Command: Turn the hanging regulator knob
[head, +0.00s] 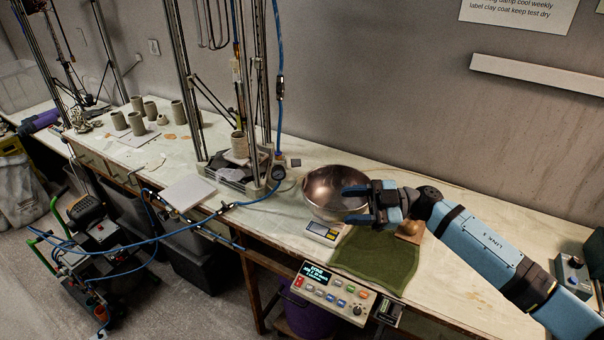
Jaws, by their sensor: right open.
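A blue air hose (277,45) hangs down beside the delta frame. A small regulator with a round dark gauge (278,172) hangs at its lower end, just above the bench. Its knob is too small to make out clearly. My right gripper (347,204) reaches in from the right, its jaws open and pointing left. It is in front of the metal bowl, to the right of the regulator and apart from it. No object shows between its fingers. My left gripper is not in view.
A metal bowl (322,186) stands between the regulator and my right gripper. A small scale (324,231), a green cloth (372,262) and a control box (334,291) lie nearer the front edge. The delta printer frame (180,70) stands left of the hose.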

